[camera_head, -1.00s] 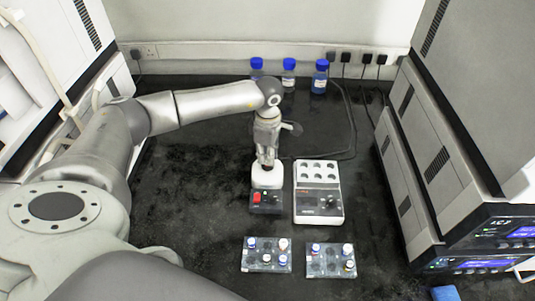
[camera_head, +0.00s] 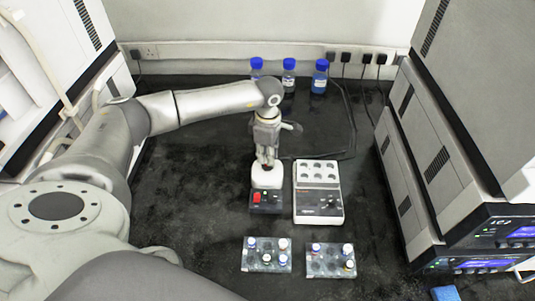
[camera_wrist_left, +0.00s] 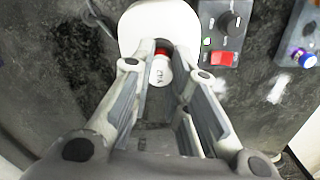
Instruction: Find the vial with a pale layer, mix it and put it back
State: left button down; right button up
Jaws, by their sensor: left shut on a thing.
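My left gripper (camera_head: 267,162) points down over the white-topped vortex mixer (camera_head: 267,180) in the middle of the bench. In the left wrist view its fingers (camera_wrist_left: 163,62) are shut on a small white-labelled vial (camera_wrist_left: 160,72) with a red part at its far end, at the mixer's white head (camera_wrist_left: 150,18). I cannot tell whether the vial touches the mixer head. Any pale layer in it is hidden. Two clear vial racks stand in front, a left rack (camera_head: 267,269) and a right rack (camera_head: 330,274), with capped vials in both. My right gripper is not seen.
A white block device (camera_head: 319,213) with round wells stands right of the mixer. Blue-capped bottles (camera_head: 289,78) stand at the back. Stacked instruments (camera_head: 405,165) border the right side. The dark bench (camera_head: 195,205) left of the mixer is clear.

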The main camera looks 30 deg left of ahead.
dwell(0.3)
pick_arm(q)
jog(key=shift+r+p, duration=1.7)
jog(key=shift+r, duration=1.35)
jog(key=shift+f, duration=0.1)
